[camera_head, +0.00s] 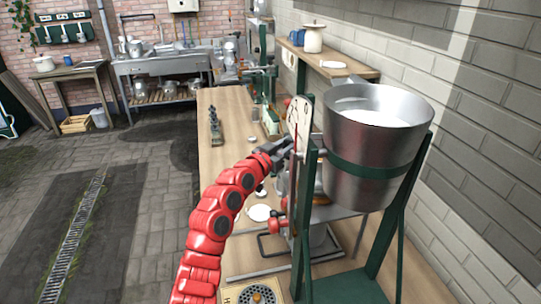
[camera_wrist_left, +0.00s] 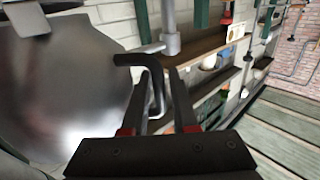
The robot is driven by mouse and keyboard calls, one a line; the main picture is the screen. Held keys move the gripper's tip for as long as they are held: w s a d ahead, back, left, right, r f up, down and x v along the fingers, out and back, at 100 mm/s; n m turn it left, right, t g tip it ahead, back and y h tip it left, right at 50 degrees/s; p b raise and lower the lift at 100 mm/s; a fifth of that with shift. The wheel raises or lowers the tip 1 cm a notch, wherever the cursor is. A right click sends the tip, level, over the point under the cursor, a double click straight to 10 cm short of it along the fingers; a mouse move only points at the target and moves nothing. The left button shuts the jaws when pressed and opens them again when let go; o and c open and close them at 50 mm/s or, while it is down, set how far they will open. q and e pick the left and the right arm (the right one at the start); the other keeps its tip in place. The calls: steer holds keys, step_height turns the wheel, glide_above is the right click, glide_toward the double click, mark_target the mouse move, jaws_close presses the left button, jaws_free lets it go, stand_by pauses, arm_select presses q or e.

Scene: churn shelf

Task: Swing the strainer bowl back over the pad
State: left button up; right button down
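A large steel bowl (camera_head: 365,150) hangs in a green stand at the right of the head view. A curved steel surface (camera_wrist_left: 60,85) fills the left of the wrist view; I cannot tell whether it is the same bowl. My left gripper (camera_head: 280,148) is at the stand's left side, beside the bowl. In the wrist view its two dark fingers (camera_wrist_left: 162,85) stand apart, with a bent grey rod (camera_wrist_left: 157,100) between them; whether they grip it is unclear. A white disc (camera_head: 259,212) lies on the bench below; I cannot tell whether it is the pad. My right gripper is not in view.
The green stand (camera_head: 388,245) rises beside my left arm. A long wooden bench (camera_head: 220,160) runs back with small items on it. A shelf (camera_head: 335,68) with pots is on the brick wall at right. The floor at left is open.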

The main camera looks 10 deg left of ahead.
arm_select(q)
steer(key=p+v, duration=0.1)
steer(key=v, duration=1.5)
steer(key=shift+s+p, duration=0.3)
steer(key=shift+p, duration=0.1)
steer(key=shift+a, duration=0.1)
